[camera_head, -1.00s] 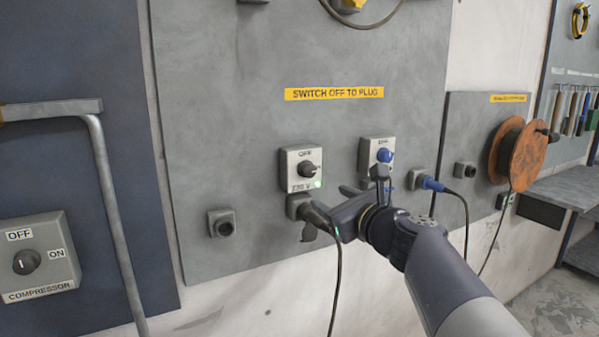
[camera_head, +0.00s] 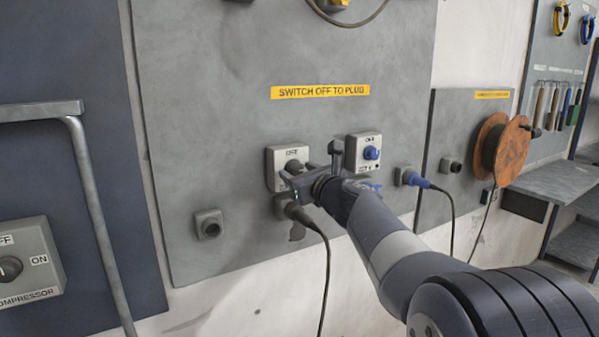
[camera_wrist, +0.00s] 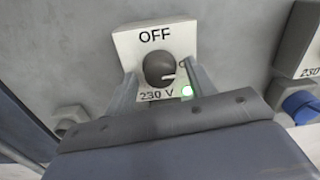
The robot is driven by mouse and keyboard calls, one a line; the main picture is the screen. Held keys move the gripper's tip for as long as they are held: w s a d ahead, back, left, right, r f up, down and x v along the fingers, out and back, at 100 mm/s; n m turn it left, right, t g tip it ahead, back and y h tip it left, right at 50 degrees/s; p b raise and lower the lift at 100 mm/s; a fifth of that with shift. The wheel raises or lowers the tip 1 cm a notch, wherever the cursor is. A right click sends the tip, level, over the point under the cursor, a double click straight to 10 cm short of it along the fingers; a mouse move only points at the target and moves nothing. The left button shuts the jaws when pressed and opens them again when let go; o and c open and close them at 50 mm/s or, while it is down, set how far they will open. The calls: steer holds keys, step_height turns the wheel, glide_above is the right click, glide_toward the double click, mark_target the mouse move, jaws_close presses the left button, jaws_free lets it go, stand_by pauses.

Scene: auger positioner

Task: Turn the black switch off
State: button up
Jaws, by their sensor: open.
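The black switch (camera_wrist: 159,69) is a round knob with a white mark on a pale box (camera_wrist: 126,43) labelled OFF above and 230 V below. Its white mark points to the right, and a green light (camera_wrist: 187,92) glows at the box's lower right. In the head view the black switch (camera_head: 293,167) is partly hidden by my gripper. My gripper (camera_wrist: 161,83) is open, with one finger on each side of the knob in the wrist view. I cannot tell whether the fingers touch it. My gripper also shows in the head view (camera_head: 290,178), right in front of the box.
A blue switch (camera_head: 371,153) sits on a similar box to the right. A black plug (camera_head: 292,208) with a hanging cable is below the black switch. A blue plug (camera_head: 414,179) is further right. A compressor switch box (camera_head: 28,262) and a metal pipe (camera_head: 98,205) are at left.

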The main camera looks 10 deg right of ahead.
steer(key=shift+w, duration=0.1)
steer(key=c, duration=0.9)
steer(key=shift+n+b, duration=0.3)
steer(key=shift+b, duration=0.1)
steer(key=n+b, duration=0.2)
steer(key=b, duration=0.1)
steer(key=shift+f+n, duration=0.15)
steer(key=shift+n, duration=0.25)
steer(key=n+b, duration=0.4)
steer(key=n, duration=0.1)
steer(key=shift+n, duration=0.3)
steer(key=n+b, duration=0.4)
steer(key=n, duration=0.1)
steer(key=shift+n, duration=0.3)
steer(key=shift+r+n+y+b, duration=0.15)
steer(key=shift+n+b, duration=0.55)
steer(key=shift+n, duration=0.2)
steer(key=shift+r+n+y+b, duration=0.15)
steer(key=shift+n+b, duration=0.5)
steer(key=shift+n, duration=0.25)
